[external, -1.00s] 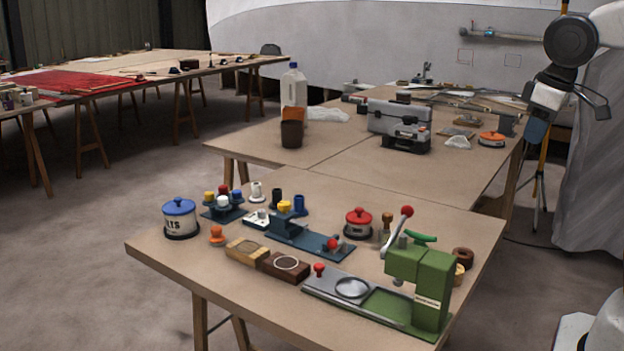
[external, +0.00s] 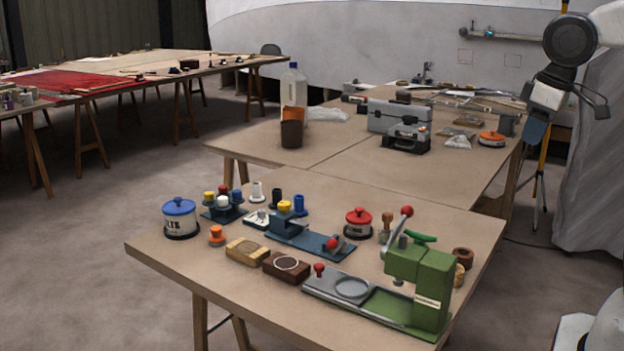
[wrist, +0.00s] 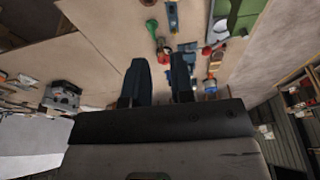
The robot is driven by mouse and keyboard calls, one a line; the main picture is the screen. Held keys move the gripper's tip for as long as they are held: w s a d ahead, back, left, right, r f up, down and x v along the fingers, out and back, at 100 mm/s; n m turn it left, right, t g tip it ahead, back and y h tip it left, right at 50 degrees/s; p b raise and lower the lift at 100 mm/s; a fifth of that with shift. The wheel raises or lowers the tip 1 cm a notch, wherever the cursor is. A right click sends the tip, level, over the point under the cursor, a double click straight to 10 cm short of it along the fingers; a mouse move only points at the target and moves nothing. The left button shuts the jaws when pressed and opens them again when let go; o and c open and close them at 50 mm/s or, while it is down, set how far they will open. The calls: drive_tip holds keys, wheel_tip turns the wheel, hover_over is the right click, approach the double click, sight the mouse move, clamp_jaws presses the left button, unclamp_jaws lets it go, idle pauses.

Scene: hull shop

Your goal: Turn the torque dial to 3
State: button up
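No scale or number of a torque dial can be read in either view, and I cannot tell which knob it is. A yellow knob (external: 285,206) tops the blue fixture (external: 302,238) in the middle of the front table. A small orange knob (external: 217,235) stands at the left, and a small white plate (external: 257,218) lies beside the blue fixture. My gripper (external: 535,134) hangs high at the right, apart from these things. In the wrist view my gripper (wrist: 160,68) shows two dark fingers apart with nothing between them.
A green lever press (external: 420,285) with a red-knobbed handle stands at the front right. A blue-lidded tin (external: 180,219), red-lidded tin (external: 358,222) and wooden blocks (external: 286,266) crowd the front table (external: 180,262). The back table holds a grey case (external: 398,116) and jug (external: 293,90).

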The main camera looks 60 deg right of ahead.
drive_tip(key=o, duration=0.5)
drive_tip(key=shift+w+r, duration=0.2)
drive_tip(key=shift+w, duration=0.4)
drive_tip(key=n+g, duration=0.3)
drive_tip(key=n, duration=0.1)
hover_over(262, 210)
drive_tip(key=f, duration=2.3)
drive_tip(key=shift+s+f, duration=0.2)
drive_tip(key=shift+w+f, duration=0.2)
drive_tip(key=shift+f, duration=0.15)
drive_tip(key=shift+f, duration=0.1)
drive_tip(key=shift+a+f, duration=0.1)
drive_tip(key=shift+f, duration=3.7)
